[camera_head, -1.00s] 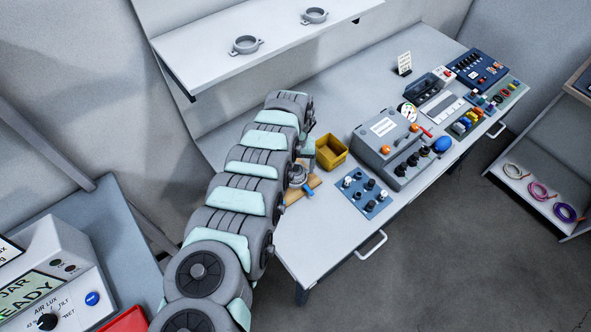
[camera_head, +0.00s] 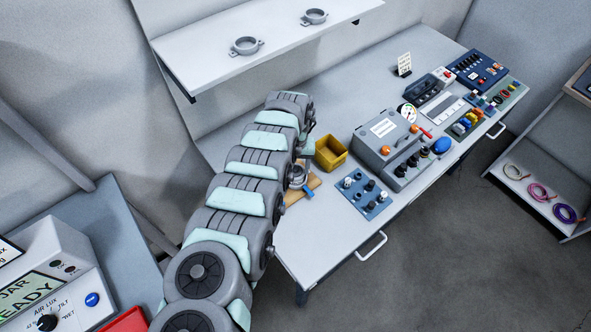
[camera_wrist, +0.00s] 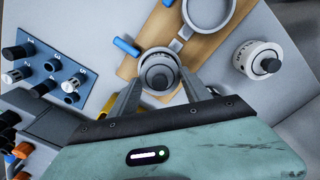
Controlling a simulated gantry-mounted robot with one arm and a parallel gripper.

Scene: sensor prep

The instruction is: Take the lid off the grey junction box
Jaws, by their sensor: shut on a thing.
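My gripper (camera_wrist: 160,88) is shut on a round grey part with a dark, ringed centre (camera_wrist: 158,76). I cannot tell whether this part is the junction box's lid or the whole box. In the wrist view it shows in front of a wooden board (camera_wrist: 205,42) that carries a grey ring clamp (camera_wrist: 186,34) with a blue lever (camera_wrist: 126,47). In the head view the board (camera_head: 292,195) and the clamp (camera_head: 300,178) show beside my arm, and the fingers and held part are hidden behind the arm.
A pale marked cylinder with a dark knob (camera_wrist: 258,58) stands beside the board. A yellow bin (camera_head: 331,153), a blue panel of knobs (camera_head: 366,193) and a large grey control box (camera_head: 385,140) stand right of my arm. The front left bench is clear.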

